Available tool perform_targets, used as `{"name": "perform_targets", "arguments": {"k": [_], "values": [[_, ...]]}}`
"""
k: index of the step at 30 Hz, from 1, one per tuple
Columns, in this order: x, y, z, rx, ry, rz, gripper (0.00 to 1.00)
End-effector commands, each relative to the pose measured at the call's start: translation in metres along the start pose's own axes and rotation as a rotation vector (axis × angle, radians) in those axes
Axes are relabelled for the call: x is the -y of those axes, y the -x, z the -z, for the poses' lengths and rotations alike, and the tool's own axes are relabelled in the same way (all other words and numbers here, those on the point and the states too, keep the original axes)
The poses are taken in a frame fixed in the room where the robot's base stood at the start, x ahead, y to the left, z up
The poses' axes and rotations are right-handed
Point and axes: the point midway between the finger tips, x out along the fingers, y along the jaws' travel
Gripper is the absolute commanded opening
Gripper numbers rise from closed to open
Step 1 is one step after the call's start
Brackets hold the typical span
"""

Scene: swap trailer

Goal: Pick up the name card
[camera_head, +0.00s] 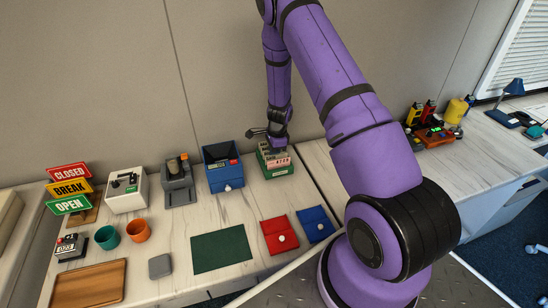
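A green open-top box (280,172) stands near the back wall and holds several pale cards (275,158) upright. I cannot tell which one is the name card, as the print is too small to read. My gripper (272,143) is just above the back of this box, close to the tops of the cards. Its fingertips are small and partly hidden, so I cannot see whether it is open or holds a card.
A blue box (222,178) stands left of the green box, with a grey device (178,185) beyond. A green mat (220,250), red case (279,236) and blue case (315,224) lie in front. A teal cup (107,237) and orange cup (138,230) stand left.

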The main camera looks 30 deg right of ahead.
Motion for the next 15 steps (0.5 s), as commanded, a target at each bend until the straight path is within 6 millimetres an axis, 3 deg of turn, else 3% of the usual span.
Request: {"name": "perform_targets", "arguments": {"k": [15], "values": [[0.0004, 0.0060, -0.0007, 0.000, 0.000, 0.002, 0.00]]}}
